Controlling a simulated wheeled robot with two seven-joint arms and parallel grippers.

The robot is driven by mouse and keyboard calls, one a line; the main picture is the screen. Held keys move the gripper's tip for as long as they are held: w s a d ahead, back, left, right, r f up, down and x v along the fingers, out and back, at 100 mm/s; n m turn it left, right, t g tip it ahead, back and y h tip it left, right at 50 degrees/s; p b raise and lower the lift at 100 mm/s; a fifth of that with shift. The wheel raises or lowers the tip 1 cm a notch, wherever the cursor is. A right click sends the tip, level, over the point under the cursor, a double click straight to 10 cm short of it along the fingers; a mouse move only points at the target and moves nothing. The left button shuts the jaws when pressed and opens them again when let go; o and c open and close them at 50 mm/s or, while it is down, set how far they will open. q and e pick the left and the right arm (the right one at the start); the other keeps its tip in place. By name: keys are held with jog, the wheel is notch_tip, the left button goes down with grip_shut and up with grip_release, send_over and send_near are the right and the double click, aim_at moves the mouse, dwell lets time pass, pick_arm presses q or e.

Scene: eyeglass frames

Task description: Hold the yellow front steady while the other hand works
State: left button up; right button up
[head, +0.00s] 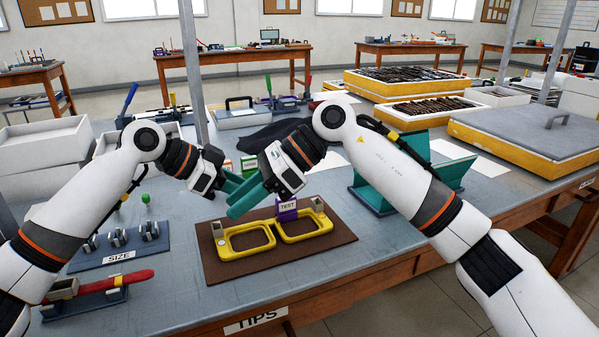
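The yellow front (275,237), with two rimmed openings and a small block at each outer end, lies flat on a brown mat (328,247) near the table's front edge. My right gripper (238,203) hangs above and behind the front's left half, its teal fingers pointing down-left, apart from it. My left gripper (229,181) is just behind, its teal fingers overlapped by the right one's in the head view. Neither gripper touches the front. The overlap hides how far the fingers are spread. A purple box marked TEST (287,211) stands behind the front's bridge.
Left of the mat are a blue SIZE holder (119,251) and a red-handled tool on a stand (99,287). A teal angled stand (429,156) is at right. Yellow-edged trays (420,112) and a dark cloth (262,137) lie farther back.

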jog(key=w+d+n+t+h, duration=0.1)
jog(key=w+d+n+h, duration=0.1)
jog(key=d+h, duration=0.3)
jog(key=r+t+h, duration=0.1)
jog(key=h, duration=0.5)
send_over(300, 236)
jog(key=shift+n, duration=0.3)
notch_tip(300, 236, down, 11)
jog(key=shift+r, duration=0.1)
grip_shut()
pick_arm(q)
jog(key=shift+c, duration=0.6)
